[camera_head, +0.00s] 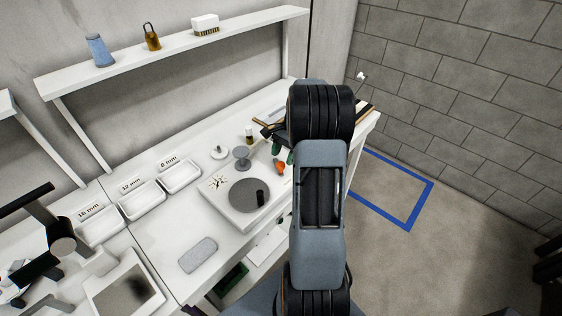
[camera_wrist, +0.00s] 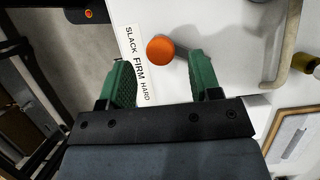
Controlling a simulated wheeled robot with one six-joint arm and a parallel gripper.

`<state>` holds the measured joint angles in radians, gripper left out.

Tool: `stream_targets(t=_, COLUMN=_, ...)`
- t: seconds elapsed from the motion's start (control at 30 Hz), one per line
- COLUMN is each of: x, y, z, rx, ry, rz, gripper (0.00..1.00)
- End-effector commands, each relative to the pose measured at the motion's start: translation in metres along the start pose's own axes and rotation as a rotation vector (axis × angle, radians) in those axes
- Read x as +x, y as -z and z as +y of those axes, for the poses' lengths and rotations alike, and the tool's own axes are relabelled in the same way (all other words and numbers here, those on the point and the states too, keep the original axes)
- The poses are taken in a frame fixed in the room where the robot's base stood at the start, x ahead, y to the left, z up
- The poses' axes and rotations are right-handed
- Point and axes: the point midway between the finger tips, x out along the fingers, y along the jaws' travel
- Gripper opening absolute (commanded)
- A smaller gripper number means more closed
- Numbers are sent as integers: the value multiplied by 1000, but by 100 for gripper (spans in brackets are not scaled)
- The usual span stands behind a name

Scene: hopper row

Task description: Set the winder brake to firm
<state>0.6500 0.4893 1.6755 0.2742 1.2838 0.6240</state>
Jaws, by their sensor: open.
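The winder brake shows in the wrist view as a round orange knob (camera_wrist: 160,49) on a short grey stem. The knob also shows in the head view (camera_head: 280,168), just left of my arm. Beside it, a white label (camera_wrist: 138,65) reads SLACK, FIRM, HARD. The knob appears level with the stretch between SLACK and FIRM; its exact setting is hard to tell at this angle. My gripper (camera_wrist: 163,75) is open, with green fingers on either side below the knob, and nothing is held. The knob appears just beyond the fingertips, apart from both. In the head view my arm hides most of the gripper.
A grey round plate (camera_head: 248,196) on a white base and a grey pedestal (camera_head: 241,158) stand left of the knob. A small bottle (camera_head: 249,134) stands behind. White labelled trays (camera_head: 143,198) line the bench. A framed board (camera_wrist: 296,143) and a curved handle (camera_wrist: 287,50) are right in the wrist view.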

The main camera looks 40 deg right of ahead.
Motion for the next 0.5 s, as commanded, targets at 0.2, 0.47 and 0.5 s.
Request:
stream_targets(t=0.2, x=23, y=0, z=0, rx=0, ry=-1, rz=-1, gripper=58)
stream_targets(t=0.47, x=32, y=0, z=0, rx=0, ry=0, rz=0, gripper=58)
stream_targets(t=0.5, x=32, y=0, z=0, rx=0, ry=0, rz=0, gripper=58)
